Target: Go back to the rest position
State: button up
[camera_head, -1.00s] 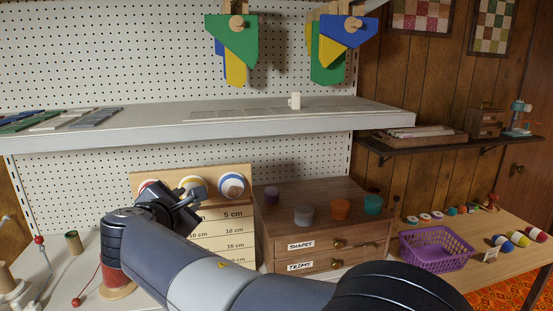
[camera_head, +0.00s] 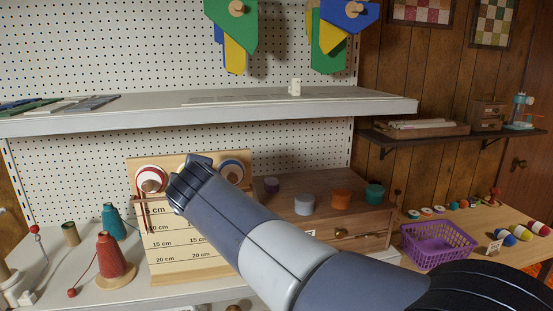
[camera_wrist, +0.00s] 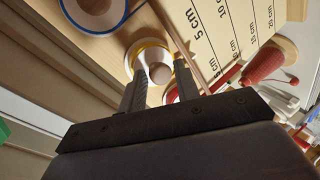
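My gripper (camera_wrist: 162,80) shows in the wrist view with its two fingers apart and nothing held between them. A ribbon roll with a yellow rim (camera_wrist: 137,57) and a wooden knob lies just beyond the fingertips; I cannot tell whether they touch it. A blue-rimmed roll (camera_wrist: 93,12) is to its left. In the head view my arm reaches toward the ruled wooden board (camera_head: 160,262), and its wrist hides the middle roll and my fingers. The red-rimmed roll (camera_head: 150,176) and the blue-rimmed roll (camera_head: 231,167) show on either side.
A red thread cone (camera_head: 111,258) and a teal cone (camera_head: 112,222) stand left of the board. A drawer cabinet (camera_head: 350,226) with several small pots is to the right, then a purple basket (camera_head: 438,246). A long shelf (camera_head: 215,115) spans above.

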jog(key=shift+d+f+m+t+y+p, duration=0.15)
jog(key=shift+m+y+p, duration=0.55)
jog(key=shift+m, duration=0.65)
jog(key=shift+f+m+t+y+p, duration=0.15)
jog(key=shift+m+y+p, duration=0.55)
jog(key=shift+m, duration=0.7)
jog(key=shift+d+f+m+t+y+p, duration=0.15)
jog(key=shift+m+y+p, duration=0.35)
jog(key=shift+m+y, duration=0.65)
jog(key=shift+a+r+h, duration=0.1)
jog(key=shift+h, duration=0.15)
